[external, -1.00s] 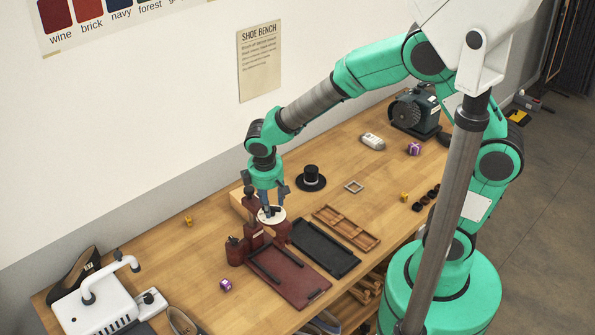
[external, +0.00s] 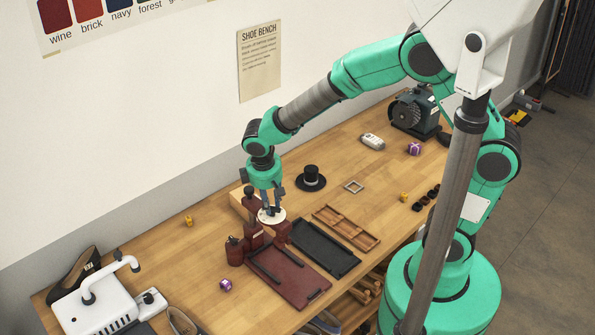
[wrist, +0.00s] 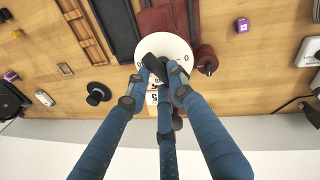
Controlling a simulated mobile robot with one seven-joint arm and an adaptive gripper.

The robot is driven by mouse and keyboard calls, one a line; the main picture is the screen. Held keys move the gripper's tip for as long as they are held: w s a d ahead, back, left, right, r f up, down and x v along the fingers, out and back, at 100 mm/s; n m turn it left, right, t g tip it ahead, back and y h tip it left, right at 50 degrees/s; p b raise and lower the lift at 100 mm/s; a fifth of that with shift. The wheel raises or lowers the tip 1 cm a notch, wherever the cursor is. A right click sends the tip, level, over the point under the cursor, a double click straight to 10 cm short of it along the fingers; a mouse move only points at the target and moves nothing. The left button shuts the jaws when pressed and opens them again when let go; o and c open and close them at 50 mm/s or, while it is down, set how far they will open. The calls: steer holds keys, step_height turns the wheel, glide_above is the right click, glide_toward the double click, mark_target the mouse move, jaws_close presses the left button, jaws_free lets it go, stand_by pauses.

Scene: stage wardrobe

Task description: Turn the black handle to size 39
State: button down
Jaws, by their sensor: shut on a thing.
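The black handle (wrist: 155,66) lies on a round white dial (wrist: 178,47) with dark marks near its rim. The dial also shows in the external view (external: 266,221), on a dark red stand on the bench. My gripper (wrist: 166,80) points down at the dial, its blue fingers closed on the handle; the external view shows it (external: 270,209) over the dial. The fingers hide much of the handle and part of the dial. Two marks look like 0 at the rim and a 5 shows on a pale label. I cannot read which size the handle points to.
A dark red tray (external: 300,286), a black tray (external: 335,262) and a wooden divided tray (external: 362,238) lie in front and right of the stand. A black top hat (external: 311,179) stands behind right. A white machine (external: 100,305) is at the left end. Bare bench shows left of the stand.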

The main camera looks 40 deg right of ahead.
steer(key=c, duration=1.5)
jaws_free()
steer(key=shift+r, duration=0.15)
steer(key=v, duration=1.1)
steer(key=shift+r, duration=0.35)
